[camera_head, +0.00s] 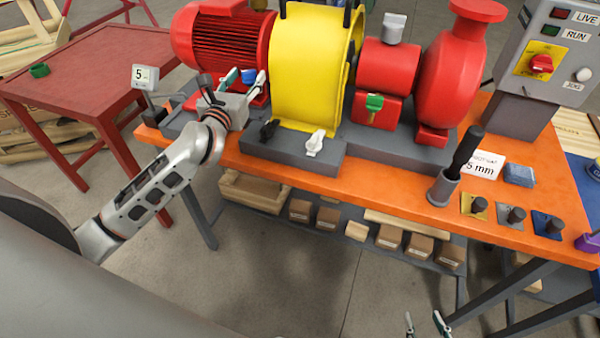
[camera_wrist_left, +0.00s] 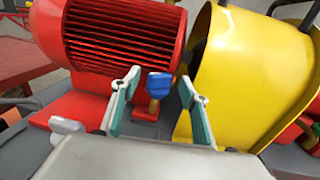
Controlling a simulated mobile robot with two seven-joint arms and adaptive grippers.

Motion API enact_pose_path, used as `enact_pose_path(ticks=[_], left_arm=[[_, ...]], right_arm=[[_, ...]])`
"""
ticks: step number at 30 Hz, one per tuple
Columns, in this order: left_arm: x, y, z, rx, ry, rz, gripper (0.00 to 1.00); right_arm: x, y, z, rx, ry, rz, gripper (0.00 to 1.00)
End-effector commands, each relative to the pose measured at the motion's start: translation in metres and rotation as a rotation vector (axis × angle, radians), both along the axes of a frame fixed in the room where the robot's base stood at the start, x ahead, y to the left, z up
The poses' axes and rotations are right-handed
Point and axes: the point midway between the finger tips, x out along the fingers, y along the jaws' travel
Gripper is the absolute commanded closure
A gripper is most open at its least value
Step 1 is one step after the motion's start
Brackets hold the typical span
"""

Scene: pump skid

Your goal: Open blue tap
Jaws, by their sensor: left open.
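The blue tap (camera_head: 249,76) sits between the red motor and the yellow guard. In the left wrist view its blue handle (camera_wrist_left: 159,85) stands up on a brass-coloured stem. My left gripper (camera_head: 241,79) is open, and its two teal-padded fingers show in the left wrist view (camera_wrist_left: 160,77) on either side of the handle, with gaps between. The base of the tap is partly hidden. My right gripper (camera_head: 424,320) shows only its fingertips at the bottom edge, apart and empty, well away from the tap.
The red motor (camera_head: 222,45) and yellow guard (camera_head: 308,70) stand close on either side. Black (camera_head: 268,130), white (camera_head: 315,143) and green (camera_head: 374,102) taps are nearby. A dark-handled tool (camera_head: 466,150) stands upright in a holder on the orange bench (camera_head: 400,192).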

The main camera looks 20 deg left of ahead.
Motion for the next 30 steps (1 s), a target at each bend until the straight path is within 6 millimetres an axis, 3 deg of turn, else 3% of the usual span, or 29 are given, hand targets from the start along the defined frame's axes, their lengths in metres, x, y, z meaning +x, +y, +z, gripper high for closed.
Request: enact_pose_path(ticks=[6,19,30], left_arm=[[0.0,0.005,-0.004,0.007,0.003,-0.128,0.56],[-0.08,0.003,-0.002,0.003,0.003,-0.126,0.56],[-0.102,-0.048,0.036,0.394,-0.201,-0.221,0.56]], right_arm=[[-0.002,0.0,-0.017,0.0,0.006,0.0,0.6],[-0.003,0.0,-0.019,0.0,0.008,0.0,0.6],[-0.003,0.0,-0.018,0.0,0.007,0.0,0.6]])
